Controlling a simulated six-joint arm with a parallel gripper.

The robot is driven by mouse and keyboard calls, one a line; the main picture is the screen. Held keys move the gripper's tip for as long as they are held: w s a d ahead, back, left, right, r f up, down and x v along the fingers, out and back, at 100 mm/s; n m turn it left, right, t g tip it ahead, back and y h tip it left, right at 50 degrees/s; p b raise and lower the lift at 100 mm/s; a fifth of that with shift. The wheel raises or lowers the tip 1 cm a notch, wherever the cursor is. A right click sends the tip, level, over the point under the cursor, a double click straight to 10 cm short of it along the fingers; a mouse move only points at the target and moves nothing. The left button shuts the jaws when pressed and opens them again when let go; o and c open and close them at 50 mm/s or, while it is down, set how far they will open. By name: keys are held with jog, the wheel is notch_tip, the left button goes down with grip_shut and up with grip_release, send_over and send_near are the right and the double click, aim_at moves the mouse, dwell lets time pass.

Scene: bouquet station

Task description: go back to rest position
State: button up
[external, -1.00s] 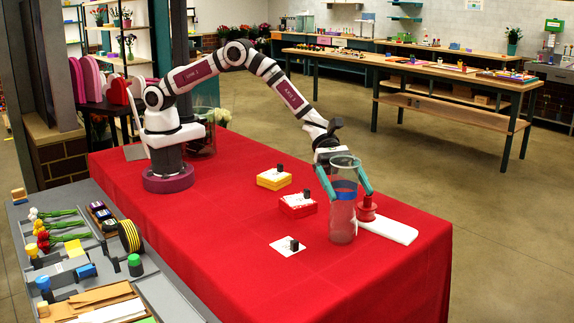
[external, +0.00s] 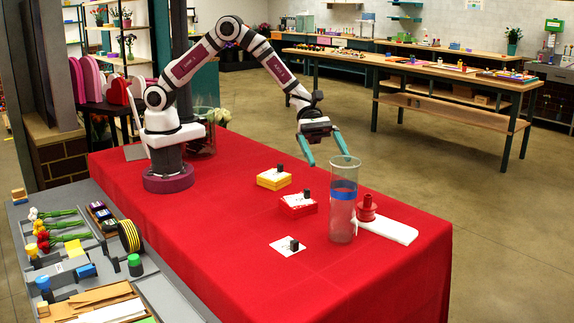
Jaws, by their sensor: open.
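My gripper (external: 328,160) is open and empty, with its teal fingers spread apart. It is in the air above the red-covered table (external: 240,240), up and left of the tall clear cylinder. The clear cylinder (external: 343,215) with a blue band stands upright on the table's right part. A red knobbed object (external: 366,208) stands just right of it, at the end of a white flat piece (external: 398,232). No finger touches the cylinder.
A yellow box (external: 272,181) and a red box (external: 297,206), each with a small black block on top, sit left of the cylinder. A white card (external: 283,247) with a black block lies nearer. A grey tray station (external: 165,290) with flowers and supplies borders the table's left.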

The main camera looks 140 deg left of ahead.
jog(key=s+d+r+m+g+h, duration=0.1)
jog(key=s+d+r+m+g, duration=0.3)
jog(key=s+d+m, duration=0.65)
jog(key=s+d+r+m+g, duration=0.2)
jog(key=s+d+m+g, duration=0.4)
jog(key=s+d+m, duration=0.5)
jog(key=s+a+m+g+y, duration=0.1)
jog(key=s+m+y, duration=0.2)
jog(key=s+m, duration=0.4)
jog(key=s+a+m+g+y, duration=0.1)
jog(key=s+a+m+y, duration=0.1)
jog(key=s+m+y, duration=0.2)
jog(key=s+m, duration=0.2)
jog(key=s, duration=0.2)
jog(key=shift+s+a+f+m+y, duration=0.2)
jog(key=shift+a+f+m+y, duration=0.05)
jog(key=shift+f+m+y, duration=0.1)
